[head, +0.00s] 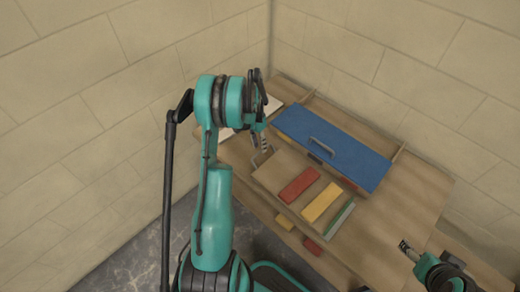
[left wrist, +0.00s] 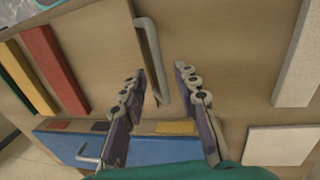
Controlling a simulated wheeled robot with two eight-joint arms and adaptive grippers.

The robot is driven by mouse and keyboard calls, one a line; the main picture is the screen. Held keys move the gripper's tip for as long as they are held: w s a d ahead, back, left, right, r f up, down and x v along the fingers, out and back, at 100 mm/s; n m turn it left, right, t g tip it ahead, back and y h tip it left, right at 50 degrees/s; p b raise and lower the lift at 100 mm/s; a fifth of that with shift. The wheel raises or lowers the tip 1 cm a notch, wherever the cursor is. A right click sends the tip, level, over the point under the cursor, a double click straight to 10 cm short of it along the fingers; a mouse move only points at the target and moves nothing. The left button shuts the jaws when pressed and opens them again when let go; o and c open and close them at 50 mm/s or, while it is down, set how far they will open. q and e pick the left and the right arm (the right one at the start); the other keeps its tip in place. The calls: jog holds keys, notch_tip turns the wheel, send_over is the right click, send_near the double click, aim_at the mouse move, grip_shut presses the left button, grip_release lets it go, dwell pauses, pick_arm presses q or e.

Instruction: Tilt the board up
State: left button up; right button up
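A wooden board (head: 275,181) lies on the table, with red (head: 298,186), yellow (head: 321,202) and green (head: 340,216) strips on it. A grey handle (left wrist: 150,58) stands near its left end. A blue panel (head: 335,145) with its own grey handle (head: 322,147) lies behind it; the panel also shows in the left wrist view (left wrist: 150,149). My left gripper (left wrist: 160,76) is open above the wooden board, the grey handle running between its fingers; contact cannot be told. My right gripper (head: 403,246) is at the lower right, apart from the boards; its fingers are too small to judge.
The wooden table (head: 410,195) is clear right of the blue panel. Small yellow (head: 284,222) and red (head: 312,246) blocks lie at the front. White pieces (left wrist: 280,145) lie on the left side of the table, partly behind my left arm. Block walls (head: 430,75) close off the back.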

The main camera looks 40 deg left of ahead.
pick_arm(q)
jog(key=shift+d+f, duration=0.15)
jog(key=shift+f, duration=0.65)
grip_shut()
jog(key=shift+r, duration=0.2)
